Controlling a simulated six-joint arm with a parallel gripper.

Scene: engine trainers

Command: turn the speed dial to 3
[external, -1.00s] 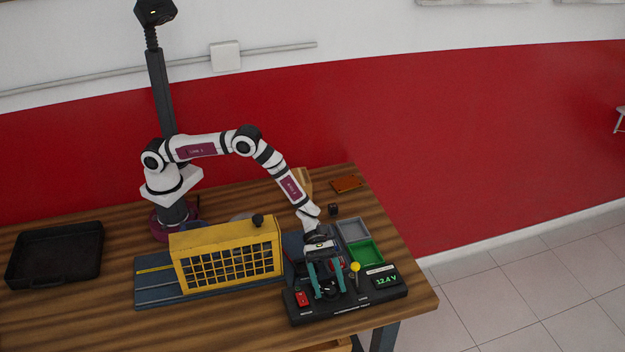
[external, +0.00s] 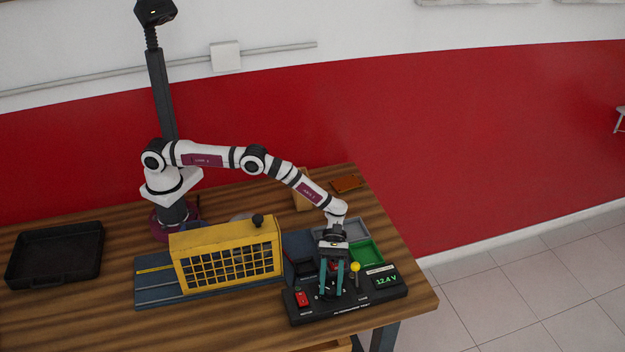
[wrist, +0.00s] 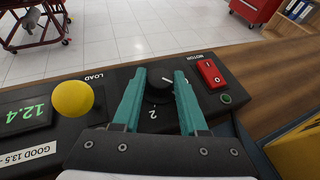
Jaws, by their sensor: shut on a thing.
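The speed dial (wrist: 158,84) is a round black knob on the black control panel. In the wrist view a white pointer line shows on it, and a "2" is printed on the panel at its near side. My gripper (wrist: 158,82) has its two teal fingers on either side of the dial, shut on it. In the external view my gripper (external: 332,294) reaches down onto the panel (external: 365,301), and its fingers mostly hide the dial. The other dial numbers are hidden or too small to read.
A yellow-topped lever (wrist: 73,98) stands close beside my gripper. A red rocker switch (wrist: 211,73) is on the dial's other side. A green display (external: 387,281) reads 12.4. A yellow grille guard (external: 228,255) stands left of the panel. A green tray (external: 366,252) lies behind.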

